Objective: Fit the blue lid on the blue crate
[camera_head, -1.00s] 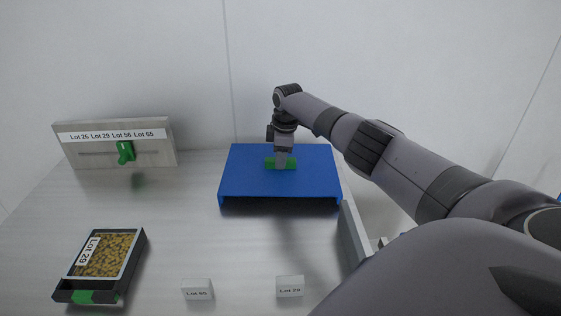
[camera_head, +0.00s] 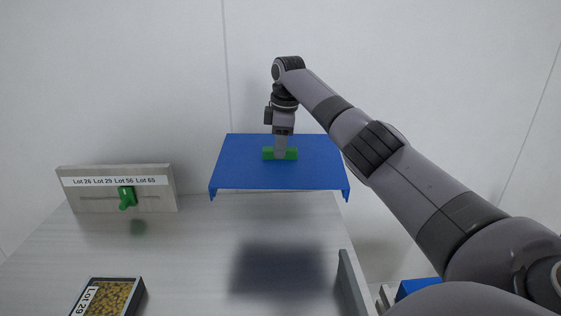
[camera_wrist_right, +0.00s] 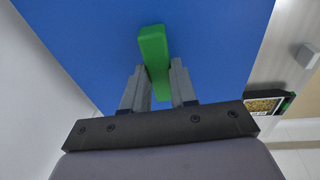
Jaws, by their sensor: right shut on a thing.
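The blue lid (camera_head: 240,172) is a flat panel with short turned-down edges and a green handle bar (camera_head: 292,154) on top. My right gripper (camera_head: 280,154) is shut on the green handle, and the lid hangs roughly level above the table, with its shadow below. The right wrist view shows the handle (camera_wrist_right: 152,42) between the fingers (camera_wrist_right: 158,85) and the lid (camera_wrist_right: 215,45) behind them. A blue piece (camera_head: 418,288) at the lower right, mostly hidden by my right arm, may be part of the blue crate. My left gripper is out of view.
A grey panel (camera_head: 85,203) with lot labels and a green slider (camera_head: 127,197) stands at the back left. A dark tray of brown pieces (camera_head: 137,297), marked Lot 29, lies front left. A low grey wall (camera_head: 352,283) edges the table's right side.

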